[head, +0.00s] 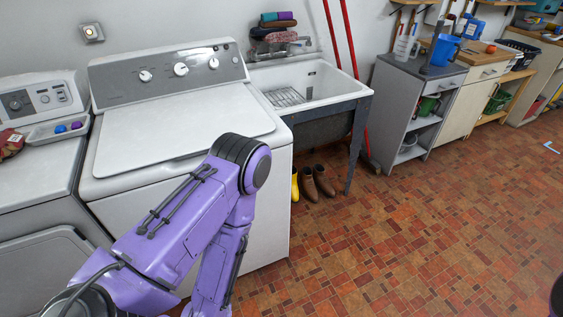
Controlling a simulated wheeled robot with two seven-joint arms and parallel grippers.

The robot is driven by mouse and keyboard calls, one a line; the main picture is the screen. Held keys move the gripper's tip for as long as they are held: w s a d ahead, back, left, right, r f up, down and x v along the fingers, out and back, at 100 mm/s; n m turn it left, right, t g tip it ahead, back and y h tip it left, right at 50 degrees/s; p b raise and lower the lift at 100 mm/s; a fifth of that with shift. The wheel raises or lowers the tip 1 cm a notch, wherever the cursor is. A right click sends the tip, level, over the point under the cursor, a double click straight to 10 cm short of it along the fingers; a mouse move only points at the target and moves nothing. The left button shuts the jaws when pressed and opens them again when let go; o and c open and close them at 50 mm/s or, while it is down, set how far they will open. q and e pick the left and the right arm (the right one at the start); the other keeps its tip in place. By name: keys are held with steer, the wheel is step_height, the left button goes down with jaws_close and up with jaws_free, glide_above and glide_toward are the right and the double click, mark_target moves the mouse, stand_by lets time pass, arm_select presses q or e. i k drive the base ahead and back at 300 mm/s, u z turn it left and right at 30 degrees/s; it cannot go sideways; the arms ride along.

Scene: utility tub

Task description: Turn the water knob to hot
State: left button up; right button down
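The white utility tub (318,84) stands against the back wall on dark legs, with a wire rack (284,97) in its basin. A metal faucet (285,48) is mounted on the wall above the tub's back rim. Its knobs are too small to make out, and their setting cannot be read. My purple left arm rises from the lower left and bends at an elbow in front of the washer, well short of the tub. Its forearm drops out of the bottom of the picture, so my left gripper is not visible. My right gripper is not visible either.
A white washing machine (185,120) stands left of the tub, with another appliance (40,115) further left. Boots (317,182) stand on the floor by the tub. A grey cabinet (400,110) stands to the right. The brick-patterned floor (420,240) is clear in front.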

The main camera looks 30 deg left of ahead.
mark_target(213, 62)
steer(key=z, duration=0.8)
steer(key=i, duration=1.25)
steer(key=u, duration=3.1)
